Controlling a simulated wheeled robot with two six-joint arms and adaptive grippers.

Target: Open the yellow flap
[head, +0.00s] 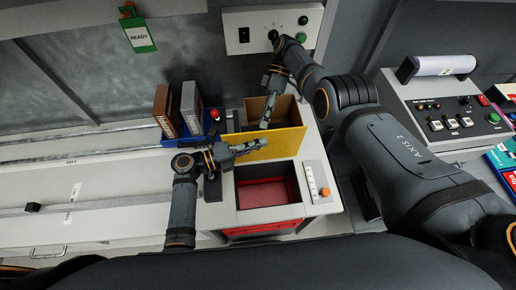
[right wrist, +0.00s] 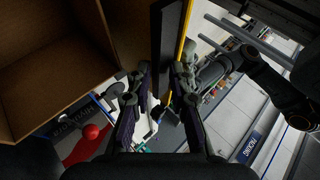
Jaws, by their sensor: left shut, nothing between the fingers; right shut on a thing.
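The yellow flap (head: 285,143) stands raised, tilted near upright, behind an open red-lined compartment (head: 265,190) in the white counter. In the right wrist view the flap's yellow edge (right wrist: 184,35) is seen nearly edge-on. My right gripper (head: 266,122) comes down from above and is shut on the flap near its top edge; in the right wrist view its fingers (right wrist: 160,75) lie on either side of the panel. My left gripper (head: 262,144) is shut and empty, with its fingertips in front of the flap's lower face. Whether they touch it I cannot tell.
A tan open box (head: 287,106) stands directly behind the flap. A small panel with an orange knob (head: 324,192) sits right of the compartment. The counter's left is mostly clear.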

